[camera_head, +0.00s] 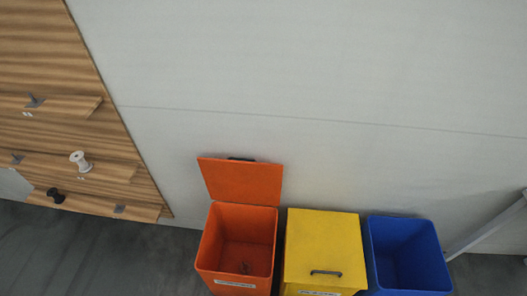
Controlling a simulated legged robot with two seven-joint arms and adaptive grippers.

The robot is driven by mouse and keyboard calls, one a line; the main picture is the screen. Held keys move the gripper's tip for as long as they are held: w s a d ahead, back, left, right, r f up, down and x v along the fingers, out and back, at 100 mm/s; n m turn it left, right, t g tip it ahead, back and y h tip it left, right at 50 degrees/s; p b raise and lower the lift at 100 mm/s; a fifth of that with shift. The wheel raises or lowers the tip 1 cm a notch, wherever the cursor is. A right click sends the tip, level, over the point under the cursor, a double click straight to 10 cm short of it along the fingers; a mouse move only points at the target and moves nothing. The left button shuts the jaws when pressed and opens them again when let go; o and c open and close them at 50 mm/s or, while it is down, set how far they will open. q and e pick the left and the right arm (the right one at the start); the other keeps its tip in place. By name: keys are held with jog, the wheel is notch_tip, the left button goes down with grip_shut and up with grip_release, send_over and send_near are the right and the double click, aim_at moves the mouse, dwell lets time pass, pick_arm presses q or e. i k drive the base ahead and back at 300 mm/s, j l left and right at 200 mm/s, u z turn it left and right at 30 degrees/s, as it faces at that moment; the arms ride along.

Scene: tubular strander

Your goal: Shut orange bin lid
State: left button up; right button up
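The orange bin (209,252) stands on the floor at the bottom centre of the head view, left of the yellow bin. Its orange lid (241,181) is open, tilted up at the back edge toward the wall, with a dark handle (241,159) at its top edge. Neither of my grippers shows in this view.
A yellow bin (322,245) with its lid shut stands right of the orange bin. A blue open bin (408,255) stands farther right. A wooden shelf rack (60,110) with spools is at the left. Grey floor (110,260) is clear left of the bins.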

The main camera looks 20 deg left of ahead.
aim_at(253, 182)
jog(key=k+l+u, duration=0.1)
jog(key=k+u, duration=0.2)
jog(key=u, duration=0.15)
jog(key=k+u, duration=0.45)
jog(key=i, duration=0.1)
